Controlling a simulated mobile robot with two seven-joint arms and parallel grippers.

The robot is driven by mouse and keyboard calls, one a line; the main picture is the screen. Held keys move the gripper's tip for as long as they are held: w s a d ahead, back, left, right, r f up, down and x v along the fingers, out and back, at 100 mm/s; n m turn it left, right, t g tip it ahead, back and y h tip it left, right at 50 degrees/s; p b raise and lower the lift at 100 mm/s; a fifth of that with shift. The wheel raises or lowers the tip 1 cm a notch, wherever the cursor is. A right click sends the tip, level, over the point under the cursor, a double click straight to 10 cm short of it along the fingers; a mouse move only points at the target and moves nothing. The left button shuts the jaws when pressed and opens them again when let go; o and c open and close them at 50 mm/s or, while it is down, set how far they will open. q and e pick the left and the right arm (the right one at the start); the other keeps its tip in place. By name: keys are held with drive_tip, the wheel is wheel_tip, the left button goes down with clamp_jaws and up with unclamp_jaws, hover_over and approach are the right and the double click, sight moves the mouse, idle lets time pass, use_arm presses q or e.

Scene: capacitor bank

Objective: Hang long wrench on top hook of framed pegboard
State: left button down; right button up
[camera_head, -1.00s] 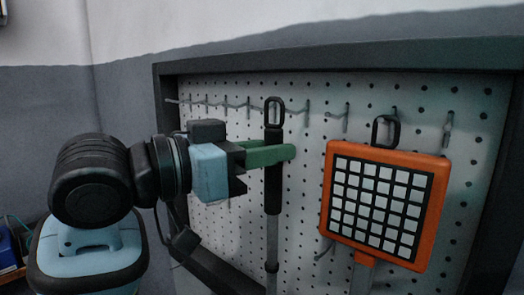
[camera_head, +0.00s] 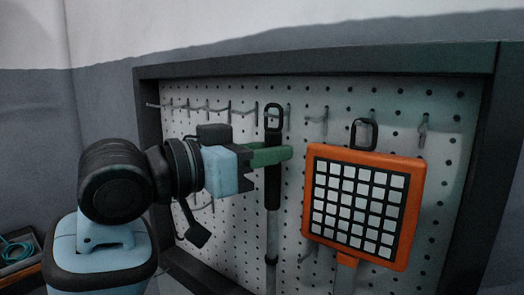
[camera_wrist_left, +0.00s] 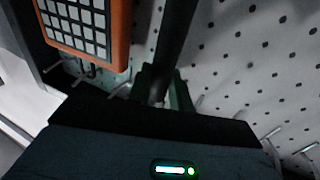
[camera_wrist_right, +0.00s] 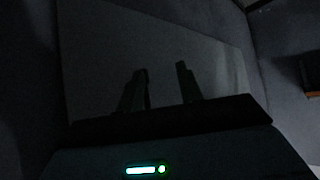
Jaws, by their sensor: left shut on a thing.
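My left gripper (camera_head: 270,154) has its green fingers shut on the black handle of the long wrench (camera_head: 273,185). The wrench hangs upright in front of the framed pegboard (camera_head: 315,62), its loop at the top and its grey shaft running below the picture. The loop is level with a row of grey hooks (camera_head: 288,115), with one hook just right of it; I cannot tell whether any hook passes through it. The left wrist view shows the dark handle (camera_wrist_left: 176,40) between the fingers. In the right wrist view, my right gripper (camera_wrist_right: 160,84) is open and empty.
An orange tool with a gridded panel (camera_head: 362,205) hangs by its black loop on the board, close to the right of the wrench. More hooks line the board's upper left. A tray with a teal cable (camera_head: 15,250) lies at the lower left.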

use_arm(q)
drive_tip(key=shift+w+d+f, duration=0.25)
drive_tip(key=shift+w+f, duration=0.1)
idle(0.7)
drive_tip(key=c, duration=1.2)
unclamp_jaws()
drive_tip(key=shift+f, duration=0.1)
